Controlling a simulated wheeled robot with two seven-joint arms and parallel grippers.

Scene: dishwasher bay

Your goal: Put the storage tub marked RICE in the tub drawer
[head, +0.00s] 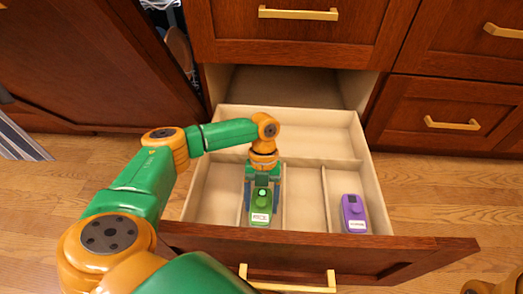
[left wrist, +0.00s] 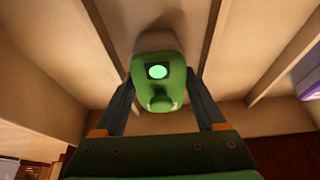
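A green storage tub (head: 261,216) with a pale round button on its lid and a small white label stands upright in a narrow front compartment of the open tub drawer (head: 365,172). The label is too small to read for certain. My left gripper (head: 262,197) reaches down into the drawer with one finger on each side of this tub. In the left wrist view the green tub (left wrist: 158,62) sits between the fingertips, which appear to touch its sides. Whether it rests on the drawer floor is hard to tell. My right gripper is not in view.
A purple tub (head: 353,212) with a white label stands in the right front compartment. Thin dividers split the front of the drawer, and the compartment between the two tubs is empty. The wide rear section is empty.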

